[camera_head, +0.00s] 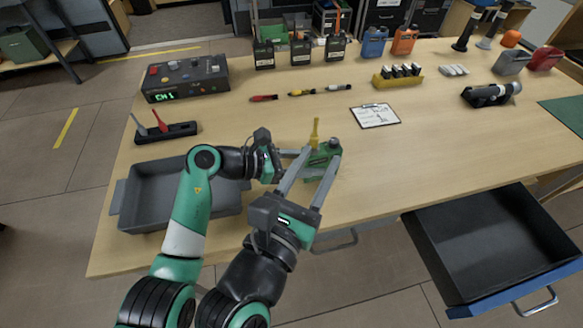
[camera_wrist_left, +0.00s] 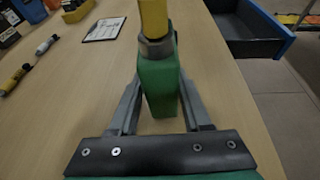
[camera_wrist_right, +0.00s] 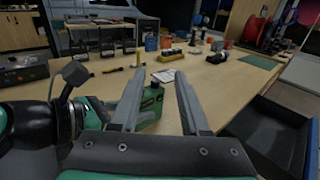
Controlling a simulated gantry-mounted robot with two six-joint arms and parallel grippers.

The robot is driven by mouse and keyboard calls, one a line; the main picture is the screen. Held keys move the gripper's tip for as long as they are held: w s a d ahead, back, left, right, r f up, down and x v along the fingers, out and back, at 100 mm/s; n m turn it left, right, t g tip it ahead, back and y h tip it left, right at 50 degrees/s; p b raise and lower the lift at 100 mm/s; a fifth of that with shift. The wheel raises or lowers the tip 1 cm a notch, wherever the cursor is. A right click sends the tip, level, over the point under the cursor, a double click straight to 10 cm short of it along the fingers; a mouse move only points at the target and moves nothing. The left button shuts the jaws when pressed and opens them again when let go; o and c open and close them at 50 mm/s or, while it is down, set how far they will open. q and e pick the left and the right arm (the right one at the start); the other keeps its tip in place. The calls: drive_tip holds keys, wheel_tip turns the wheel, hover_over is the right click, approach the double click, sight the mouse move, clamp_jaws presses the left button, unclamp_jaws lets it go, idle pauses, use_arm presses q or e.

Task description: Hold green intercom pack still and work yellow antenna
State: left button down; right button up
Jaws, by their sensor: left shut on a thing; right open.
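The green intercom pack (camera_head: 323,157) stands upright near the table's front edge, with a dark round knob on top. Its yellow antenna (camera_head: 314,131) points upward. In the left wrist view, the antenna (camera_wrist_left: 153,18) rises from a grey collar on the pack (camera_wrist_left: 157,85). My left gripper (camera_head: 303,153) is shut on the pack from the left, one finger on each side. My right gripper (camera_head: 308,172) is open and empty, its fingers reaching toward the pack from the front. The right wrist view shows part of the pack (camera_wrist_right: 152,102) between and beyond these fingers.
A clipboard (camera_head: 376,115) lies behind and right of the pack. Several markers (camera_head: 301,92) and black radios (camera_head: 300,52) stand or lie farther back. An open drawer (camera_head: 487,240) juts out at right. The table right of the pack is clear.

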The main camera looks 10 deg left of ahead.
sight(316, 123)
drive_tip(key=s+a+n+y, duration=0.1)
drive_tip(key=s+a, duration=0.1)
drive_tip(key=a, duration=0.2)
drive_tip(key=x, duration=1.2)
drive_tip(key=shift+w+d+r, duration=0.1)
drive_tip(key=shift+w+d, duration=0.1)
clamp_jaws()
idle(1.3)
